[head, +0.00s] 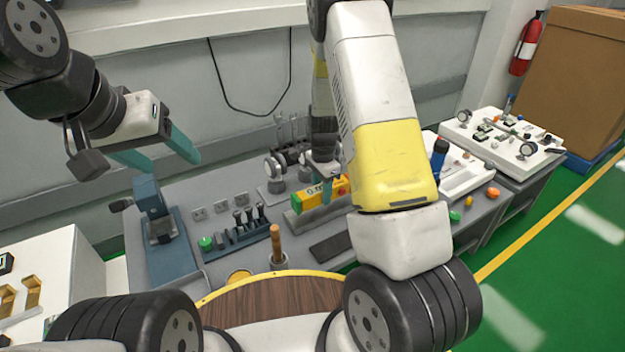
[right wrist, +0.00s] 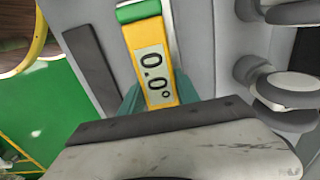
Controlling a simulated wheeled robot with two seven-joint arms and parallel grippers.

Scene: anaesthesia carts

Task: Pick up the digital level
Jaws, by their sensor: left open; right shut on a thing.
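The digital level (head: 309,197) is a yellow bar with green parts and a grey display, on the grey bench. In the right wrist view the level (right wrist: 143,33) shows its display reading 0.0. My right gripper (head: 327,183) is shut on the level, with teal fingers on its two sides; they also show in the right wrist view (right wrist: 158,92). My forearm hides part of the bench beyond it. I cannot tell whether the level is off the bench. My left gripper (head: 160,158) is open and empty, above the left part of the bench.
A blue vise-like tool (head: 155,215) stands left on the bench. A holder with several dark tools (head: 240,228), a wooden-handled tool (head: 276,243) and a dark flat bar (head: 330,249) are near the level. A white-topped cart (head: 495,140) stands right.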

